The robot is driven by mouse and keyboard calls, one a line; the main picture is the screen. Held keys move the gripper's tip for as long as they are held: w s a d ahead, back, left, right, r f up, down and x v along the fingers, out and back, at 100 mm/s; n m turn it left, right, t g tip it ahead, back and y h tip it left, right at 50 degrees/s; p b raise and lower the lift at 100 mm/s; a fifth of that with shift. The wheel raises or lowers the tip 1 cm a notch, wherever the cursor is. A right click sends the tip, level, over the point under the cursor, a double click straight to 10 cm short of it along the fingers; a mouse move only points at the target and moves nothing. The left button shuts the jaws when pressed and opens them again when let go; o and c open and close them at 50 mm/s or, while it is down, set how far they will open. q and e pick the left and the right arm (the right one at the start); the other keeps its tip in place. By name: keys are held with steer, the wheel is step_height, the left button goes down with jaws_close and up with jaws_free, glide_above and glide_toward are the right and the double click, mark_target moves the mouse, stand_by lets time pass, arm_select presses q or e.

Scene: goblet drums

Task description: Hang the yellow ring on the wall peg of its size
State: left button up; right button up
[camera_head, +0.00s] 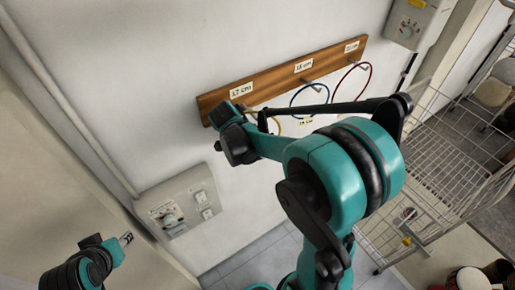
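A wooden peg board (283,77) is fixed to the wall with three pegs and small size labels. The left label looks like 12 cm; the others are too small to read surely. The yellow ring (279,127) shows only as a short arc below the left end of the board, behind my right arm. Whether it is on a peg or held is hidden. My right gripper (243,108) is close to the board's left end, its fingers unclear. My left gripper (125,239) is at lower left, away from the board and with no ring visible at it.
A blue ring (293,97) hangs at the middle peg and a red ring (370,75) at the right peg. A switch panel (180,203) is on the wall below left. A wire cart (440,160) stands at right. A control box (415,24) is at upper right.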

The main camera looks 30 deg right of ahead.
steer(key=v, duration=1.2)
arm_select(q)
step_height(320, 180, down, 26)
steer(key=b, duration=2.6)
arm_select(e)
steer(key=s+a+f+n+t+y, duration=0.1)
steer(key=s+a+f+n+t, duration=0.1)
steer(key=s+f+n, duration=0.2)
steer(key=s+a+f+n+t+y, duration=0.1)
steer(key=s+f+n, duration=0.3)
steer(key=f+n, duration=0.7)
steer(key=s+a+f+n+t+y, duration=0.2)
steer(key=f+n, duration=0.5)
steer(key=f, duration=0.8)
steer(key=shift+s+a+f+n+t+y, duration=0.15)
steer(key=shift+s+a+n+t+y, duration=0.3)
steer(key=shift+s, duration=0.55)
arm_select(q)
steer(key=shift+f, duration=0.1)
arm_select(e)
steer(key=shift+d, duration=0.1)
arm_select(q)
steer(key=shift+c, duration=0.7)
steer(key=shift+d, duration=0.1)
arm_select(e)
steer(key=shift+d, duration=0.1)
